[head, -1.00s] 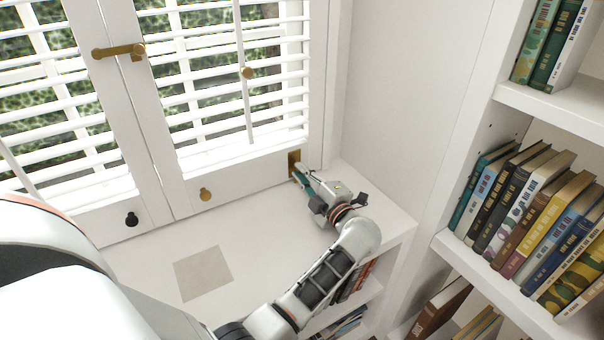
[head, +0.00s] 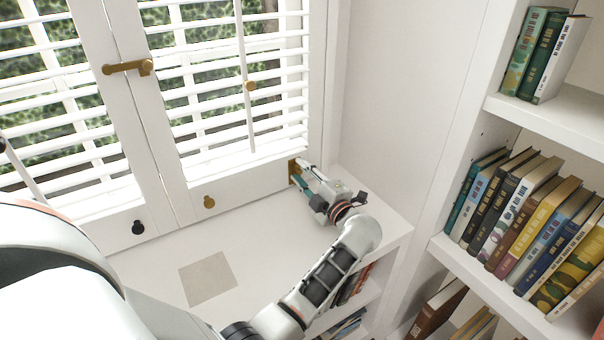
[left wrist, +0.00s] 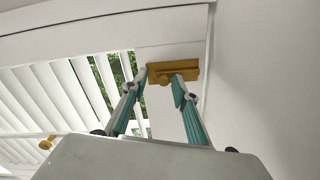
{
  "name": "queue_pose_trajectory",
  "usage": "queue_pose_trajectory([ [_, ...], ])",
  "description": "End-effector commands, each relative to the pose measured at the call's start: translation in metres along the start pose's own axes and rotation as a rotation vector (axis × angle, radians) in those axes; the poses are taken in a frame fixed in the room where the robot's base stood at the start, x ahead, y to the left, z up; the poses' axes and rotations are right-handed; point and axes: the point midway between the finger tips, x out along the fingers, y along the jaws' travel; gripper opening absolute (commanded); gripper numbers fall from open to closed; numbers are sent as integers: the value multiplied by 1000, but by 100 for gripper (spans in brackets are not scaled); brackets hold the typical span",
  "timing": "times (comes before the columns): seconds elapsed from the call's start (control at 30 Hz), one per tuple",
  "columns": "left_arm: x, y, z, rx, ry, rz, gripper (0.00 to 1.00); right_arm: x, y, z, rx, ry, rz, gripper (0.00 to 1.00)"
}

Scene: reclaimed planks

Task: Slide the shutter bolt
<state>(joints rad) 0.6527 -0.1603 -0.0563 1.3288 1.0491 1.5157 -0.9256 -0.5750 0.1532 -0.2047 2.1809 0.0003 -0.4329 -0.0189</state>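The brass shutter bolt (head: 293,168) sits at the lower right corner of the right shutter, close to the window frame. In the left wrist view its brass plate (left wrist: 187,73) lies just beyond my fingertips. My left gripper (head: 299,179) is at the bolt, its teal-sided fingers pointing at it. In the left wrist view my left gripper (left wrist: 160,78) has its fingertips apart, with brass showing between them. I cannot tell whether either finger touches the bolt. The fingers partly cover the bolt in the head view. My right gripper is not in view.
A brass latch (head: 128,67) spans the shutter stiles. A brass knob (head: 209,202) and a black knob (head: 138,227) are on the bottom rails. The white sill (head: 265,235) is clear except for a flat beige square (head: 208,279). A bookcase (head: 570,118) stands at right.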

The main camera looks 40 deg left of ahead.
Motion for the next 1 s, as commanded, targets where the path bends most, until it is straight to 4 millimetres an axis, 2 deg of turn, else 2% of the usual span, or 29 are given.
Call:
queue_pose_trajectory([
  [0.17, -1, 11, -3, -3, -1, -1, 29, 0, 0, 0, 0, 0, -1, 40],
  [0.37, 0, 50, -15, -9, 2, 6, 29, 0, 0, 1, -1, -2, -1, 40],
  [0.43, 0, 66, -20, -11, 4, 11, 34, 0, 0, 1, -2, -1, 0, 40],
  [0.53, 0, 85, -26, -12, 3, 15, 51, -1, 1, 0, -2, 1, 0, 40],
  [0.57, 0, 89, -27, -13, 3, 15, 43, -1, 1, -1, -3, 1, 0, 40],
  [0.6, 0, 95, -29, -13, 2, 15, 29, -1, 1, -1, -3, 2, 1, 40],
  [1.0, 0, 98, -32, -2, 1, 4, 29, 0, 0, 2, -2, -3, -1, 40],
])
